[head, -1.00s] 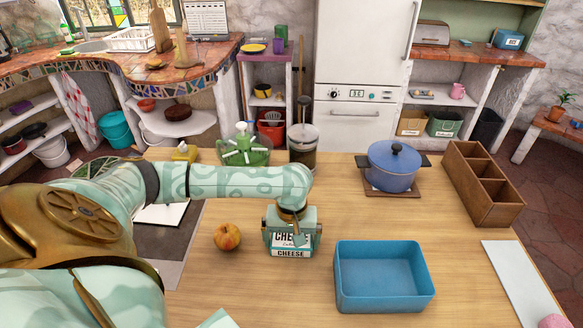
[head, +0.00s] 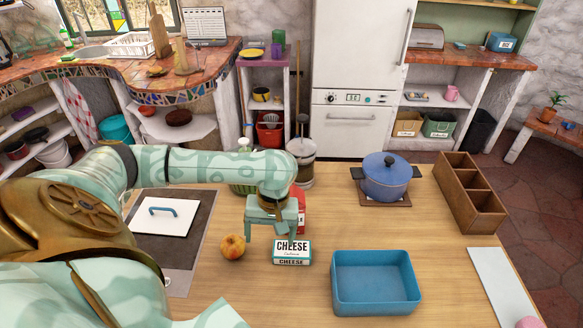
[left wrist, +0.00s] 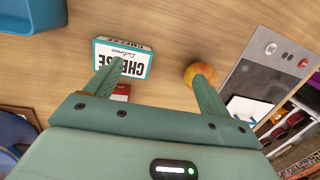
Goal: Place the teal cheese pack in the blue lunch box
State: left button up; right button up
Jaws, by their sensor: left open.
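The teal cheese pack (head: 292,247) lies flat on the wooden counter, label up; it also shows in the left wrist view (left wrist: 130,57). The blue lunch box (head: 375,308) stands open and empty to its right; a corner of it shows in the left wrist view (left wrist: 30,15). My left gripper (head: 272,234) is open and empty, just behind and above the pack. In the left wrist view (left wrist: 158,70) one fingertip overlaps the pack and the other overlaps the apple; the pack is not between the fingers. My right gripper is not in view.
An apple (head: 233,247) sits left of the pack. A red item (head: 301,205) stands behind the gripper, partly hidden. A blue pot (head: 386,181), a wooden divided box (head: 470,192) and a hob with a white blue-handled board (head: 165,217) surround the clear middle.

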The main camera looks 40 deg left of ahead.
pick_arm(q)
jog(key=s+a+r+p, duration=0.2)
jog(key=s+p, duration=0.1)
jog(key=s, duration=0.1)
jog(key=m+t+h+p, duration=0.2)
jog(key=m+t+h, duration=0.25)
jog(key=m, duration=1.45)
send_near(290, 248)
jog(key=shift+y, duration=0.45)
jog(key=x, duration=0.2)
jog(key=b+x, duration=0.1)
jog(key=x, duration=0.1)
jog(key=shift+d+f, duration=0.25)
jog(key=shift+d, duration=0.2)
jog(key=b+x, duration=0.1)
jog(key=x, duration=0.4)
jog(key=shift+f, duration=0.15)
jog(key=c, duration=1.3)
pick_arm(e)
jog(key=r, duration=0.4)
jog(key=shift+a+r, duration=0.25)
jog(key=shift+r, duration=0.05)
